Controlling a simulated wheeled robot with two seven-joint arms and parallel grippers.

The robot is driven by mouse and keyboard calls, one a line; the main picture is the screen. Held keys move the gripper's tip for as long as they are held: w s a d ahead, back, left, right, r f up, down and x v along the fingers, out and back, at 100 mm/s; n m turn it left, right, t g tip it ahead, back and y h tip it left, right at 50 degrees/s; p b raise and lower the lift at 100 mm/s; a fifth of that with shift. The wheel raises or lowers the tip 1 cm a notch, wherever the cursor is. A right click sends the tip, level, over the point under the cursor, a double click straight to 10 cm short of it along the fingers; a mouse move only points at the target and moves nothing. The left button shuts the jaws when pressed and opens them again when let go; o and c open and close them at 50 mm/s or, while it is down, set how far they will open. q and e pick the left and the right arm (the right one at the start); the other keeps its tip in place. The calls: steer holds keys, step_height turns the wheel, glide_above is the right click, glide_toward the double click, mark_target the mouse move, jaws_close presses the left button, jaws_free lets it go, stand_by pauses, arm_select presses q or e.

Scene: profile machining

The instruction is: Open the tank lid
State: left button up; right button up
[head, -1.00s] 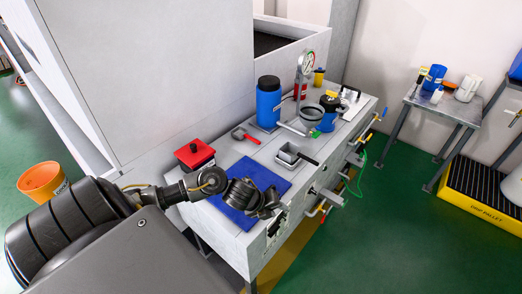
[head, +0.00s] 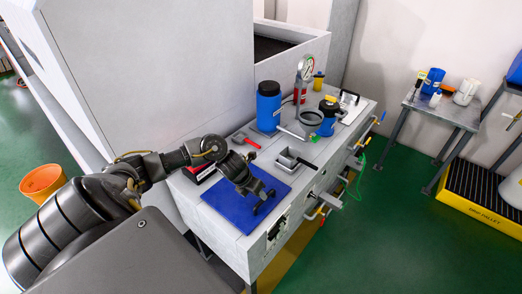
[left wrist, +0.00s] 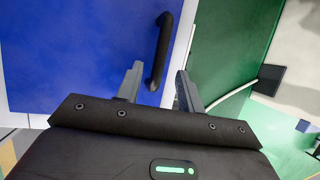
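The tank lid looks to be the blue square panel (head: 228,210) set in the near end of the grey bench top; it lies flat. Its black bar handle (left wrist: 160,50) shows in the left wrist view, on the blue panel (left wrist: 80,50) near its edge. My left gripper (head: 262,195) is over the right part of the panel, fingers pointing down. In the left wrist view my left gripper (left wrist: 158,82) is open, with the handle's lower end between the fingertips in the picture; contact cannot be told. My right gripper is out of view.
On the bench stand a blue canister (head: 268,107), a grey tray (head: 287,162), a red-handled tool (head: 246,140), and a blue jug (head: 327,120). A red box (head: 203,172) is partly behind my arm. Levers and a green hose (head: 361,180) stick out from the bench front.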

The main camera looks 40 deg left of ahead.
arm_select(q)
steer(key=shift+x, duration=2)
steer(key=shift+c, duration=0.5)
jaws_close()
